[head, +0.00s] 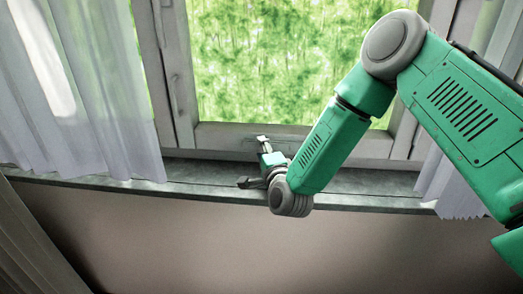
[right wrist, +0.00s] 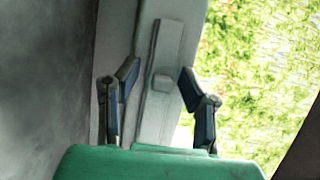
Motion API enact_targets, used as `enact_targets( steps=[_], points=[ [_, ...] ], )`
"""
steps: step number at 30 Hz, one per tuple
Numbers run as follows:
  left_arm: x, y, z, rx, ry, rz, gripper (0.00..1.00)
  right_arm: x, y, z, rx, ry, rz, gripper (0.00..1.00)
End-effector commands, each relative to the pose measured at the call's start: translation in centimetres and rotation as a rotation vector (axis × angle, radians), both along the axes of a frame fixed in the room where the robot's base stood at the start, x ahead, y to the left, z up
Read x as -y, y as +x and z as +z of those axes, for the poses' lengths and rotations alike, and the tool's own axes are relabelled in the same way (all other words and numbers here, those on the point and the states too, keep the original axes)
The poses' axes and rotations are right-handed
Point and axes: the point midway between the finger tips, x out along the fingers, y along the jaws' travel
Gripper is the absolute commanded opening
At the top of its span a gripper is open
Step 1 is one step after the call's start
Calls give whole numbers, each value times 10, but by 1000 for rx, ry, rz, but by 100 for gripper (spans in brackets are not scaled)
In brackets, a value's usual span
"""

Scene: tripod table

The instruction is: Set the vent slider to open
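The vent slider shows in the right wrist view as a narrow grey plate (right wrist: 171,55) on the window's bottom frame, with a small block-like knob (right wrist: 162,82) on it. My right gripper (right wrist: 158,80) is open, with one dark finger on each side of the knob in the picture and clear gaps to both. I cannot tell how far the fingertips are from the plate. In the head view my right gripper (head: 254,162) is at the bottom window frame, above the sill. The slider is too small and partly hidden there to make out. My left gripper is not in view.
The window sill (head: 200,182) runs below the frame and looks bare. A sheer curtain (head: 85,95) hangs at the left and another (head: 455,188) at the right. A window handle (head: 175,92) sits on the left frame post. Green foliage shows through the glass.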

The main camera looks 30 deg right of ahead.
Motion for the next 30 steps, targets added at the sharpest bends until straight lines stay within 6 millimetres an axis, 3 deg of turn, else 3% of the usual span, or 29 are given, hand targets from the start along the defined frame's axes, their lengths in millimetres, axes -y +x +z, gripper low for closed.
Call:
enact_targets(
  steps=[1, 3, 10, 21, 30],
  points=[
    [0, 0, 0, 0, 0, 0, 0, 0, 0, 0, 0, 0, 0, 19],
    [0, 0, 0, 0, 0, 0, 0, 0, 0, 0, -1, 0, 0, 0],
    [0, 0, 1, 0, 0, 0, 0, 7, -4, -2, -5, 0, -3, 0],
    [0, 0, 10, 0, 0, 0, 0, 69, -46, -2, -8, 1, -3, 0],
    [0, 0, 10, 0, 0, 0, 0, 75, -51, -4, -9, 0, -3, 0]
  ],
)
